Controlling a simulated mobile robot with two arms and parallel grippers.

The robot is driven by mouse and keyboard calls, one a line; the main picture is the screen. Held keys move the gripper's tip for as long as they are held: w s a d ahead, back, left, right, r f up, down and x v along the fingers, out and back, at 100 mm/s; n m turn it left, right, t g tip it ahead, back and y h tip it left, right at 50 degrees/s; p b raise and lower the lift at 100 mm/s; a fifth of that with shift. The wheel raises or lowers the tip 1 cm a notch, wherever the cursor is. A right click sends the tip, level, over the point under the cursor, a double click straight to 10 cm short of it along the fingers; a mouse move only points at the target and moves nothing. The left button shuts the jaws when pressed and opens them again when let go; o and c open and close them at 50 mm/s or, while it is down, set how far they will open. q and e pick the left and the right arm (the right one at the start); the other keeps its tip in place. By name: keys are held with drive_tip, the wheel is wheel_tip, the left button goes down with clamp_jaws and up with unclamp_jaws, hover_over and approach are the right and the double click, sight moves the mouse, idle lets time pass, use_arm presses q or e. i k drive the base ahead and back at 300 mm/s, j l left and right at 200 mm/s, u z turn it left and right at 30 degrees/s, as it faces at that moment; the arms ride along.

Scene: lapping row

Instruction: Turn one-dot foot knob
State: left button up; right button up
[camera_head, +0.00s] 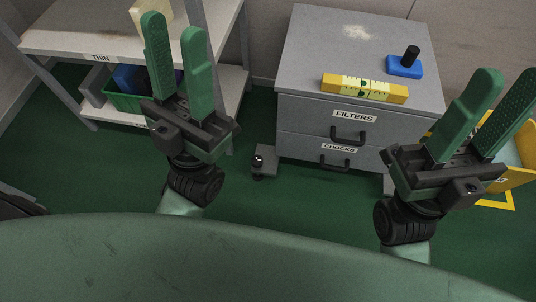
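A grey cabinet (300,75) stands ahead on the green floor. At its lower left corner a small grey foot bracket carries a dark foot knob (258,163). A small pale mark shows on this knob, but it is too small to count as dots. At the lower right corner part of another grey foot (388,184) shows; my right gripper hides the rest. My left gripper (173,26) is open and empty, fingers pointing up, left of the cabinet. My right gripper (508,82) is open and empty, right of the cabinet. Neither touches a knob.
A yellow spirit level (364,90) and a blue block with a black handle (404,66) lie on the cabinet top. Drawers are labelled FILTERS (354,117) and CHOCKS. A shelf unit (85,42) with a green bin (128,101) stands left. A yellow object (525,148) stands right.

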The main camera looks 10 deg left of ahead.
sight(257, 162)
drive_tip(key=j+z, duration=0.15)
drive_tip(key=z, duration=0.25)
drive_tip(key=k+j+z, duration=0.15)
drive_tip(key=z, duration=0.25)
drive_tip(key=j+z, duration=0.1)
drive_tip(key=z, duration=0.3)
drive_tip(key=k+j+z, duration=0.1)
drive_tip(key=z, duration=0.3)
drive_tip(key=k+j, duration=0.15)
drive_tip(key=k, duration=0.25)
drive_tip(key=k+j, duration=0.15)
drive_tip(key=k, duration=0.25)
